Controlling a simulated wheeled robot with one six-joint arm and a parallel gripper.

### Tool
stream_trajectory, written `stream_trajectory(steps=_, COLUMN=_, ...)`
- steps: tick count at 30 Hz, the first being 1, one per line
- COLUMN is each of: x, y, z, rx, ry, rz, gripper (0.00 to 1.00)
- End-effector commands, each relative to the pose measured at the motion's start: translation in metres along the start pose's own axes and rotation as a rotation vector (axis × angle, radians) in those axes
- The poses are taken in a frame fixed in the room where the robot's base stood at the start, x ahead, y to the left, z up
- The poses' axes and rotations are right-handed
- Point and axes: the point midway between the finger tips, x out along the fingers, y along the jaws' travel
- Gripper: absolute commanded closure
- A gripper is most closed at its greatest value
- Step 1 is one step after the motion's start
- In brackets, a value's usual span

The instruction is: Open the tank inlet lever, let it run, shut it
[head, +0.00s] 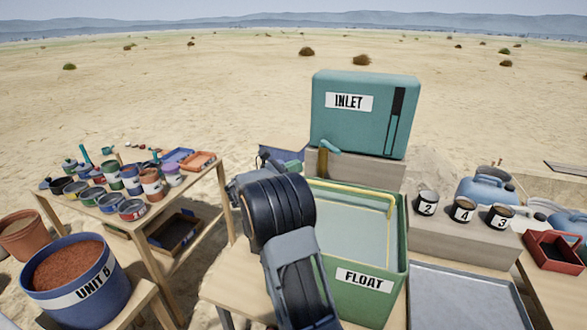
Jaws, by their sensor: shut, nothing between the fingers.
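The teal tank (365,112) labelled INLET stands on a grey block, with a dark vertical gauge strip on its right side. Its inlet lever (329,147) is a short teal handle on a brass-coloured tap at the tank's lower left front. A green bin (357,300) labelled FLOAT stands below, with a pale inside and a yellow line around its upper wall. My gripper (267,160) is mostly hidden behind my dark wrist, left of the lever and apart from it. What little shows of it looks shut and empty.
A wooden table (150,245) at left carries several cans and trays. A blue bucket (80,285) labelled UNIT 6 holds reddish soil. Numbered cups (463,212) stand on a grey block at right, near a grey tray (465,300), a red caddy (553,250) and blue jugs (487,190).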

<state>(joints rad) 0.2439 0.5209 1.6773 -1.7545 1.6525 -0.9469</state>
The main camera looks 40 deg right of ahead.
Motion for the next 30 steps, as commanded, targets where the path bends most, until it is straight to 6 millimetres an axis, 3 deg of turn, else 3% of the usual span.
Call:
stream_trajectory(steps=6, x=0.045, y=-0.001, z=0.000, rx=-0.001, ry=0.000, rz=-0.006, gripper=1.00)
stream_trajectory(steps=15, x=0.089, y=0.000, z=0.000, rx=0.000, ry=0.000, rz=0.000, gripper=1.00)
stream_trajectory(steps=21, x=0.103, y=0.001, z=0.000, rx=0.000, ry=0.001, rz=0.002, gripper=1.00)
stream_trajectory(steps=30, x=0.107, y=0.001, z=0.001, rx=0.001, ry=0.000, rz=0.003, gripper=1.00)
